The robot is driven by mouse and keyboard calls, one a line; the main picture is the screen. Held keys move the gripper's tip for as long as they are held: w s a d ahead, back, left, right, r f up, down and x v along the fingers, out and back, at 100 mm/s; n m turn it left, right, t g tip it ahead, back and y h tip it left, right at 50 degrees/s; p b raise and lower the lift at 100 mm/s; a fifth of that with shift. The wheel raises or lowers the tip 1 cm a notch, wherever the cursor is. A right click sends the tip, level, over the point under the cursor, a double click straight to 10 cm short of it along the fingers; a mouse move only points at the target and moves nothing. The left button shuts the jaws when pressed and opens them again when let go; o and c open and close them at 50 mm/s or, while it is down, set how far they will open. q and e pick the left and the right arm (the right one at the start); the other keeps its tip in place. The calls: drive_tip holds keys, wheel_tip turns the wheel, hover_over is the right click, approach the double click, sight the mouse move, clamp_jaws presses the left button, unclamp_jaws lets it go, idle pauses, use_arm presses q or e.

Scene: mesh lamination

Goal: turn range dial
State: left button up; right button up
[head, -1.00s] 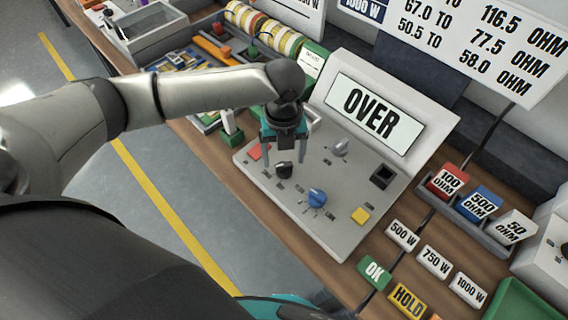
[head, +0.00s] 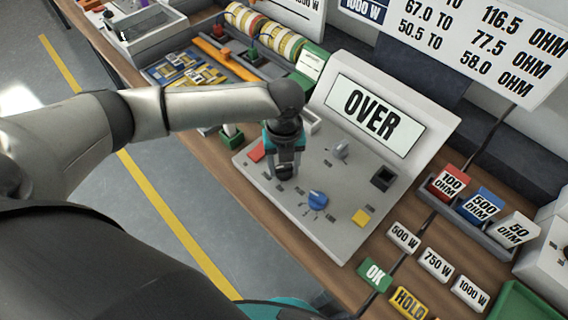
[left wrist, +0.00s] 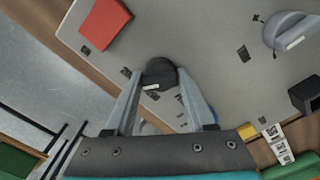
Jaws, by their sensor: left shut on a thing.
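The meter box (head: 341,233) has a sloped grey panel and a raised screen (head: 374,114) that reads "OVER". A black dial (head: 284,173) sits on the panel's left part; it also shows in the left wrist view (left wrist: 160,73). My left gripper (head: 285,168) is over the black dial, with its fingers closed on the dial's sides. A blue dial (head: 318,200) and a grey dial (head: 341,151) are apart from the gripper, to its right. The blue dial is mostly hidden behind the fingers in the left wrist view. My right gripper is not in view.
A red block (head: 256,149) and a yellow block (head: 361,217) are on the panel. A tray at right holds "100 OHM" (head: 447,183), "500 OHM" and "50 OHM" blocks. Watt labels and "OK" (head: 374,274) and "HOLD" tags lie in front. Wire spools (head: 270,38) stand behind.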

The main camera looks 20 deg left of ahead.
use_arm(q)
clamp_jaws()
drive_tip(key=shift+r+n+p, duration=0.15)
drive_tip(key=shift+n+p, duration=0.35)
drive_tip(key=shift+p, duration=0.35)
drive_tip(key=n+p, duration=0.5)
drive_tip(key=shift+r+p, duration=0.1)
drive_tip(key=shift+p, duration=0.2)
drive_tip(key=n+p, duration=0.2)
drive_tip(key=n, duration=0.1)
drive_tip(key=shift+p, duration=0.3)
drive_tip(key=shift+w+a+f+n+p, duration=0.1)
drive_tip(key=shift+f+n+p, duration=0.1)
drive_tip(key=shift+n+p, duration=0.9)
drive_tip(key=shift+n, duration=0.5)
drive_tip(key=o, duration=0.7)
unclamp_jaws()
